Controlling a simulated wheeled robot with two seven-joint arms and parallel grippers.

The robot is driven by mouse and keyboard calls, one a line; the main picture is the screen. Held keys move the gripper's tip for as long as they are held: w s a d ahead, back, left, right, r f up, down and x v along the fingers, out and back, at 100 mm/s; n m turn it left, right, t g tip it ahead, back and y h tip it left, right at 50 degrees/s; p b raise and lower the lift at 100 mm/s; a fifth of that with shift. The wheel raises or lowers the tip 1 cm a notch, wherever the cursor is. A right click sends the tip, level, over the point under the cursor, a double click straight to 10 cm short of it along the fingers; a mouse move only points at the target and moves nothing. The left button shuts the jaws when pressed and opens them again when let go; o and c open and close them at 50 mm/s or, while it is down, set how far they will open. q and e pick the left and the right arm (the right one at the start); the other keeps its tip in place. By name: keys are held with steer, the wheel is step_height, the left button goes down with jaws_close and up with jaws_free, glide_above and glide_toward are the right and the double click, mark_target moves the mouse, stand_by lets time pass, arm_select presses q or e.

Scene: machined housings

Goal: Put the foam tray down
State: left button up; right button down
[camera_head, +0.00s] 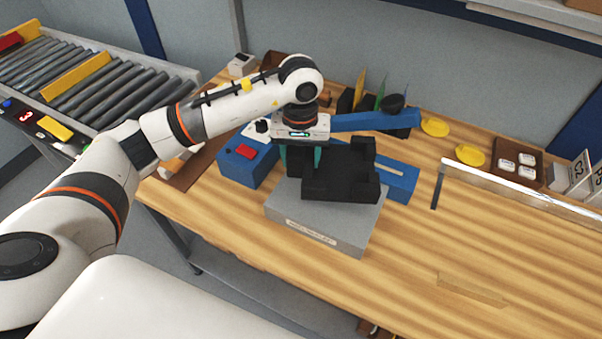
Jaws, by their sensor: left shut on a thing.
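The foam tray (345,178) appears as a black, blocky piece with raised parts in the middle of the bench. My left gripper (301,158) comes down from above at its left side, and its teal fingers are shut on the tray's left edge. The tray is over a grey block (325,228) with a pale label on its front face. I cannot tell whether the tray touches the block or hangs just above it. The fingertips are partly hidden behind the tray. My right gripper is not in view.
A blue fixture (398,181) with a blue bar (365,121) stands behind the tray; a blue box (240,172) with a red button is left. A clear-topped rail (520,187) and brown tray (517,157) stand right. The wooden bench (430,250) is mostly clear at front right.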

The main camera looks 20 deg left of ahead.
arm_select(q)
step_height(320, 180, down, 4)
steer(key=shift+d+f+p, duration=0.1)
steer(key=shift+f+p, duration=0.05)
steer(key=shift+p, duration=0.3)
step_height(320, 180, down, 3)
steer(key=shift+f+p, duration=0.1)
steer(key=shift+p, duration=0.45)
steer(key=shift+f, duration=0.35)
steer(key=shift+f, duration=0.1)
steer(key=shift+f+b, duration=0.15)
steer(key=shift+b, duration=0.15)
steer(key=o, duration=1)
